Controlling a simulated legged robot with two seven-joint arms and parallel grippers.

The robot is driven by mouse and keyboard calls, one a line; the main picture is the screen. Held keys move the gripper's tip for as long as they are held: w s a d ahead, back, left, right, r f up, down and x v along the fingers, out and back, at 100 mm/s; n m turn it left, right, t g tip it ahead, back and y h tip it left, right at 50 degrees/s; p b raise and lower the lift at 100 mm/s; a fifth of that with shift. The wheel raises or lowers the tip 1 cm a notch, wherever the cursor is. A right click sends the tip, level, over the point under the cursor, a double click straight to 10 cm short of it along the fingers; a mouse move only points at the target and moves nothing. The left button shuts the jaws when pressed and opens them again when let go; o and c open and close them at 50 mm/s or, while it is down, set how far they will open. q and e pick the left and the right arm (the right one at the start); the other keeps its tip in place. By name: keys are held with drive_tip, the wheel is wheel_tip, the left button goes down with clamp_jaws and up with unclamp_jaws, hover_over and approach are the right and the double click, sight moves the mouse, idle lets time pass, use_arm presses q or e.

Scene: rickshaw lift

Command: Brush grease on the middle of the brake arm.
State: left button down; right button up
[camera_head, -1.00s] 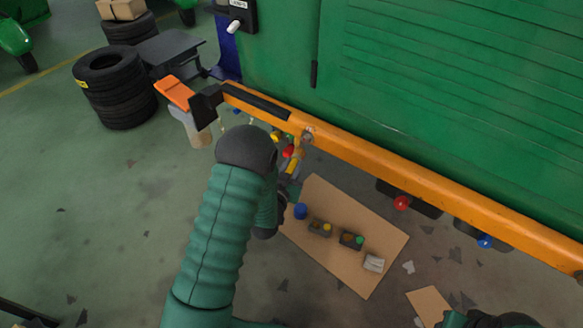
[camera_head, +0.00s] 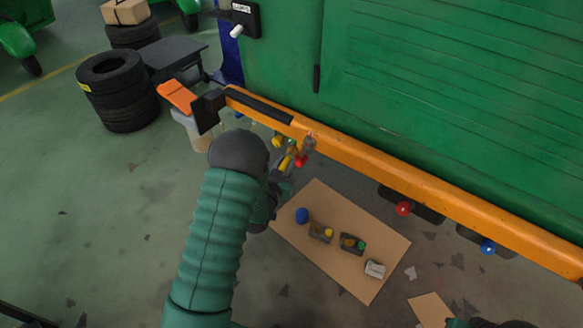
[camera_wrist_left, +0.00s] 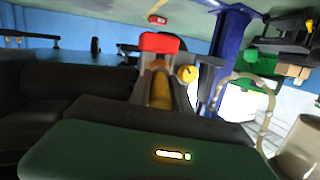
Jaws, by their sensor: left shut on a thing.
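My left gripper (camera_head: 281,186) is shut on a yellow-handled tool (camera_head: 286,163), which I take to be the grease brush. Its yellow handle also shows between the fingers in the left wrist view (camera_wrist_left: 160,90). A red part (camera_wrist_left: 160,43) and a yellow knob (camera_wrist_left: 187,73) show at the far end there; I cannot tell whether they belong to the tool. The tool is just below the long orange bar (camera_head: 400,180). I cannot make out the brake arm or any contact for certain. Part of my right arm shows at the bottom right edge; its fingers are not clear.
A cardboard sheet (camera_head: 325,195) on the floor carries a blue cap (camera_head: 301,215) and small dark trays (camera_head: 353,243). The green vehicle panel (camera_head: 440,90) rises behind the bar. Stacked tyres (camera_head: 115,90) stand at the left.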

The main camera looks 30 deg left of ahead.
use_arm(q)
drive_tip(key=d, duration=0.4)
drive_tip(key=shift+s, duration=0.3)
drive_tip(key=s, duration=0.6)
drive_tip(key=shift+a, duration=0.25)
drive_tip(key=shift+s, duration=0.1)
drive_tip(key=shift+s+a, duration=0.1)
drive_tip(key=shift+s, duration=1.35)
